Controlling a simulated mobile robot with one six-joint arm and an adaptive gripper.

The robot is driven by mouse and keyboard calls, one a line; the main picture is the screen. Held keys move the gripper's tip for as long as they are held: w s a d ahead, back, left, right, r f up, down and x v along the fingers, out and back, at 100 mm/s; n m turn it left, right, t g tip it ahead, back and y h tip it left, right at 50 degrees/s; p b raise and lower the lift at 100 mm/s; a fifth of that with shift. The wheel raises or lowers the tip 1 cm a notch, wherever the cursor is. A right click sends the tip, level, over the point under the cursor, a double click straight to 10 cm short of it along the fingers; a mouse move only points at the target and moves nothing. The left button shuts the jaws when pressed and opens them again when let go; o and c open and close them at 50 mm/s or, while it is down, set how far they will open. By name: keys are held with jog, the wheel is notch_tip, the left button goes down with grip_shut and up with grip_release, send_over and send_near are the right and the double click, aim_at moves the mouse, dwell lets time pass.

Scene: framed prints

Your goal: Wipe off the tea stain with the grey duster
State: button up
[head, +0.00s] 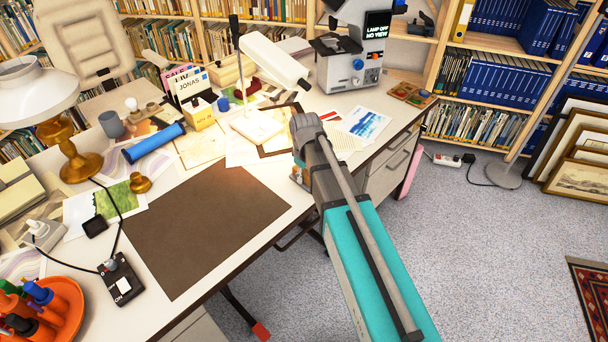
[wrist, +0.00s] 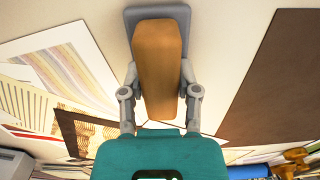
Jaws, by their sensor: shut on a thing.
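The duster (wrist: 158,65) has a brown wooden back and a grey pad showing around its far end. My gripper (wrist: 160,85) is shut on it, one finger on each side, in the wrist view. The duster is over the pale desk top, between the brown desk mat (wrist: 285,70) and some papers. I cannot tell whether its pad touches the desk. In the head view my arm hides most of the gripper and duster at the desk's right front edge. I see no tea stain that I can make out; it may be hidden beneath the duster or arm.
The desk mat (head: 205,228) lies bare on the desk. An orange tray (head: 75,300) of tools is front left. Framed prints (head: 580,150) lean at right.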

aim_at(292, 177)
jog(key=shift+w, duration=0.1)
dwell(0.3)
jog(key=shift+w+a, duration=0.3)
jog(key=shift+a, duration=0.6)
jog(key=shift+w+a, duration=0.25)
jog(key=shift+a, duration=0.65)
jog(key=shift+a, duration=0.2)
jog(key=shift+w+a, duration=0.35)
jog(key=shift+a, duration=0.5)
jog(key=shift+w+a, duration=0.3)
jog(key=shift+a, duration=0.5)
notch_tip(292, 177, up, 6)
jog(key=p, duration=0.6)
jog(key=shift+r, duration=0.1)
notch_tip(292, 177, up, 3)
jog(key=p, duration=0.3)
